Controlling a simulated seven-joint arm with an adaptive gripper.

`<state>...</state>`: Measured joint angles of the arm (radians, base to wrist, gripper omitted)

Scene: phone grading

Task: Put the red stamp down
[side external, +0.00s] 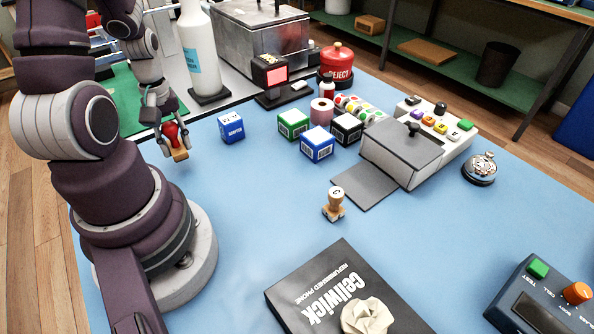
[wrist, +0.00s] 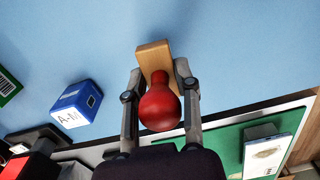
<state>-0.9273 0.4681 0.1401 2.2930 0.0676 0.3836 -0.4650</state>
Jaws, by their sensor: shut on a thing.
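The red stamp has a round red handle and a tan wooden base. In the wrist view the red stamp (wrist: 160,105) sits between the two fingers of my gripper (wrist: 160,88), which is shut on it. In the side external view my gripper (side external: 172,136) holds the stamp (side external: 180,154) at the left, near the back left edge of the blue table. The stamp's base points down toward the table and looks to be above it. I cannot tell the exact gap. A small wooden stamp (side external: 334,204) marked C stands near the table's middle.
A blue box (side external: 232,127) stands just right of my gripper. Green (side external: 293,124), blue-white (side external: 318,143) and black (side external: 347,128) boxes stand further right. A green mat (wrist: 222,150) with a phone (wrist: 268,154) lies beside the table.

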